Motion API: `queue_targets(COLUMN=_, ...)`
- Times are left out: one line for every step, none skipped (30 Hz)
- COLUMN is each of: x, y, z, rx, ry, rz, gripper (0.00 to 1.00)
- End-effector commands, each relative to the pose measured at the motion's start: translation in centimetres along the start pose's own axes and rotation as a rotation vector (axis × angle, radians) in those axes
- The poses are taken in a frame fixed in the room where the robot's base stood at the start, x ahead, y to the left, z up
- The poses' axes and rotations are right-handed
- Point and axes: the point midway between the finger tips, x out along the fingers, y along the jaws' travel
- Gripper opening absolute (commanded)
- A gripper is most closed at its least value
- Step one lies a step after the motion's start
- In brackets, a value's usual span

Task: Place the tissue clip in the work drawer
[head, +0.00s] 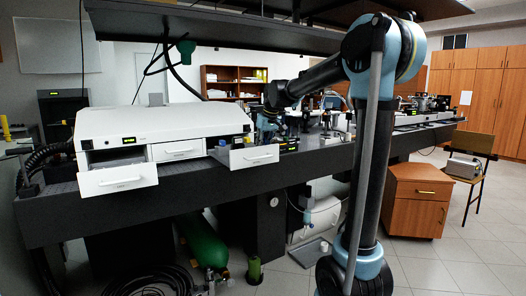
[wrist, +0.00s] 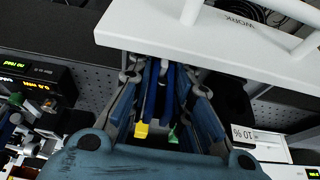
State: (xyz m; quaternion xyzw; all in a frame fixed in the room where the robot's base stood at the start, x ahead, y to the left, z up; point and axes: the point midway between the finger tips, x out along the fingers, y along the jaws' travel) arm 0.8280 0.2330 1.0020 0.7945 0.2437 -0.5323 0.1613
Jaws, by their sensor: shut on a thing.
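My gripper (wrist: 165,80) is shut on a narrow blue thing (wrist: 153,85), which appears to be the tissue clip, seen in the wrist view. The work drawer (wrist: 150,30) shows there as a white front with an upside-down "WORK" label, just beyond my fingertips. Part of the held thing is hidden between the fingers. In the head view, the arm's end is beside the pulled-out right-hand drawer (head: 254,157), which appears to be the work drawer. The clip cannot be made out there, and I cannot tell whether it is over or beside the drawer.
A white cabinet (head: 160,122) sits on the dark optical table (head: 90,205). Its left drawer (head: 118,180) is also pulled out; its middle drawer (head: 178,150) looks closed. Black instruments with lit displays (wrist: 35,85) stand at the left in the wrist view. A shelf (head: 200,18) hangs above.

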Motion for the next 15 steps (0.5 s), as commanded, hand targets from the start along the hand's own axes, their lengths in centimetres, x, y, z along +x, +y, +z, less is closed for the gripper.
queue_targets(x=0.55, y=0.01, z=0.24, rx=0.000, ry=0.000, rz=0.000, gripper=0.00)
queue_targets(x=0.77, y=0.00, z=0.34, rx=0.000, ry=0.000, rz=0.000, gripper=0.00)
queue_targets(x=0.94, y=-0.01, z=0.42, rx=0.000, ry=0.000, rz=0.000, gripper=0.00)
queue_targets(x=0.98, y=-0.01, z=0.44, rx=0.000, ry=0.000, rz=0.000, gripper=0.00)
queue_targets(x=0.98, y=-0.01, z=0.44, rx=0.000, ry=0.000, rz=0.000, gripper=0.00)
queue_targets(x=0.96, y=-0.02, z=0.43, rx=0.000, ry=0.000, rz=0.000, gripper=0.00)
queue_targets(x=0.96, y=-0.02, z=0.42, rx=0.000, ry=0.000, rz=0.000, gripper=0.00)
queue_targets(x=0.95, y=-0.03, z=0.42, rx=0.000, ry=0.000, rz=0.000, gripper=0.00)
queue_targets(x=0.95, y=-0.03, z=0.41, rx=0.000, ry=0.000, rz=0.000, gripper=0.00)
queue_targets(x=0.96, y=-0.04, z=0.41, rx=0.000, ry=0.000, rz=0.000, gripper=0.00)
queue_targets(x=1.00, y=-0.04, z=0.42, rx=0.000, ry=0.000, rz=0.000, gripper=0.00)
queue_targets(x=1.08, y=-0.04, z=0.45, rx=0.000, ry=0.000, rz=0.000, gripper=0.00)
queue_targets(x=1.11, y=-0.05, z=0.46, rx=0.000, ry=0.000, rz=0.000, gripper=0.22)
queue_targets(x=1.09, y=-0.05, z=0.46, rx=-0.001, ry=0.000, rz=0.000, gripper=0.28)
queue_targets(x=1.09, y=-0.05, z=0.45, rx=-0.001, ry=0.000, rz=0.000, gripper=0.38)
